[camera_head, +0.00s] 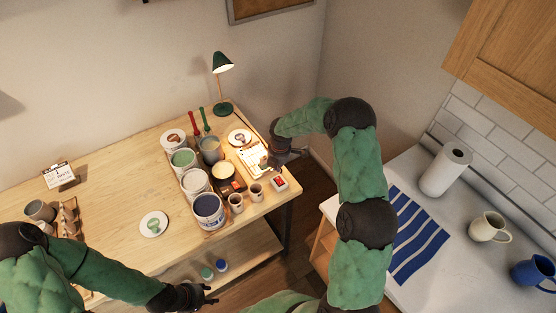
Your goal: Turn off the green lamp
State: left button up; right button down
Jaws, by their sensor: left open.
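The green lamp (222,61) stands at the back right of the wooden table, with its round base near the wall. The underside of its shade glows, so it is lit. A small white box with a red top (280,183) lies near the table's right front edge; I cannot tell whether it is linked to the lamp. My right gripper (275,162) is over the table's right edge, just behind this box and beside a lit paper or board. Its fingers are too dark and small to read. My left gripper (209,294) is open and empty, low in front of the table.
Several paint cans, including a blue one (208,211), crowd the middle right of the table (110,183). Two small cups (256,192) stand left of the red-topped box. A plate (154,224) lies further left. A counter with a paper towel roll (446,170) is at right.

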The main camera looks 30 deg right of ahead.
aim_at(276, 178)
jog(key=f, duration=0.6)
jog(key=shift+w+f, duration=0.1)
jog(key=shift+w, duration=0.3)
jog(key=shift+f, duration=0.4)
jog(key=shift+a+r, duration=0.1)
jog(key=shift+s, duration=0.1)
jog(key=shift+s+r, duration=0.3)
jog(key=shift+s, duration=0.3)
